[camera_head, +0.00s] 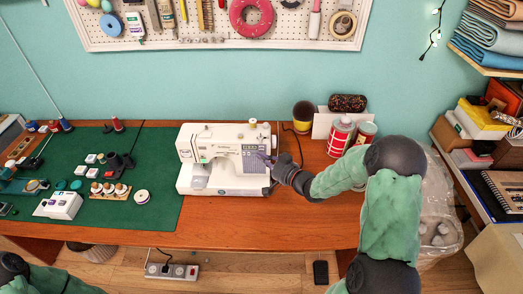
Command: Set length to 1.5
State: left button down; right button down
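A white sewing machine (210,135) stands on the wooden table at the centre. A grey control panel (248,162) is on the right part of its front. The length setting is too small to read. My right gripper (268,160) comes in from the right, with its dark fingertips at the right end of the machine, beside the panel. Whether they touch it or are open or shut is too small to tell. Part of my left arm shows at the bottom left corner; its gripper is out of view.
A green mat (150,215) with spools and small sewing tools covers the table's left side. Red and white cans (341,137) and a dark and yellow cup (303,116) stand right of the machine. The wooden table (230,228) is clear in front. Shelves with fabric are at right.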

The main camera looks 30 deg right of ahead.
jog(key=shift+w, duration=0.15)
jog(key=shift+w+d, duration=0.2)
jog(key=shift+w+d, duration=0.15)
jog(key=shift+w, duration=0.05)
dwell(0.6)
jog(key=shift+s, duration=0.15)
jog(key=shift+s+a, duration=0.4)
jog(key=shift+s, duration=0.05)
jog(key=shift+w+d, duration=0.1)
jog(key=shift+w, duration=0.05)
dwell(0.4)
jog(key=shift+w+d, duration=0.15)
jog(key=shift+w, duration=0.1)
dwell(1.1)
jog(key=shift+s+a, duration=0.25)
jog(key=shift+s, duration=0.15)
